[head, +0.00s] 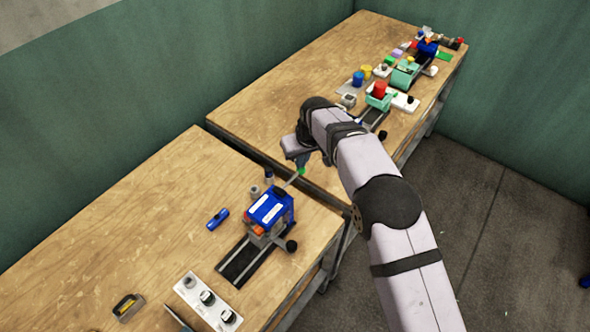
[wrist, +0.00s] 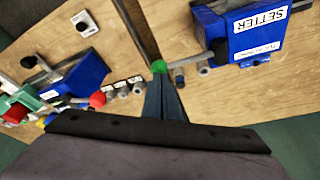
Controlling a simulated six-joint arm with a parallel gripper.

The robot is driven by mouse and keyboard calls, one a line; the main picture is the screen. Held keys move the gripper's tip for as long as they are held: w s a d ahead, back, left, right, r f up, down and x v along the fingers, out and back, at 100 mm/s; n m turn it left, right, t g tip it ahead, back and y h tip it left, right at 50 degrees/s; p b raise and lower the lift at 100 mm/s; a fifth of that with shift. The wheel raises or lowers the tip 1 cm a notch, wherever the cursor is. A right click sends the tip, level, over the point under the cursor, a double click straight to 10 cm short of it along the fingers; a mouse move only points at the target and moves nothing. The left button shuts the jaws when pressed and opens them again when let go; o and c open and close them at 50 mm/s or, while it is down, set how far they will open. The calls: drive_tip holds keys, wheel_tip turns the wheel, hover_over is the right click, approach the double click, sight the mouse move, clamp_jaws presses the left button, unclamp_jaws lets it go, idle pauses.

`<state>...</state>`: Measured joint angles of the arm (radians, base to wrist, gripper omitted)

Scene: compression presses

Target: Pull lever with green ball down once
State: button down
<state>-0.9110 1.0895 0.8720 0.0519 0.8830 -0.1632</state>
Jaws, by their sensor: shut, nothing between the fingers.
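The green ball (head: 301,172) sits on the end of a thin grey lever (head: 291,181) that sticks out from the upper right of a blue press (head: 270,208) with white labels. In the wrist view the green ball (wrist: 159,67) is right at the tips of my gripper (wrist: 161,80), and the blue press (wrist: 245,45) reads "SETTER". My gripper (head: 304,163) is shut with nothing held, its narrow fingers pointing at the ball. I cannot tell whether the tips touch the ball. The arm partly hides the gripper in the head view.
A black knob (head: 291,246) stands at the press's right front, near the table edge. A blue object (head: 217,219) and a white switch panel (head: 207,301) lie on the near table. A gap separates the two tables. Other presses (head: 404,74) stand on the far table.

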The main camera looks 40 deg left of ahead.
sight(301, 170)
drive_tip(key=shift+s+d+f+b, duration=0.15)
drive_tip(key=shift+f+b, duration=0.7)
drive_tip(key=shift+f, duration=0.75)
drive_tip(key=shift+r, duration=0.15)
drive_tip(key=shift+r+p, duration=0.55)
drive_tip(key=shift+r, duration=0.1)
wheel_tip(301, 170, up, 11)
drive_tip(key=p, duration=0.7)
drive_tip(key=shift+w+a, duration=0.2)
idle(0.4)
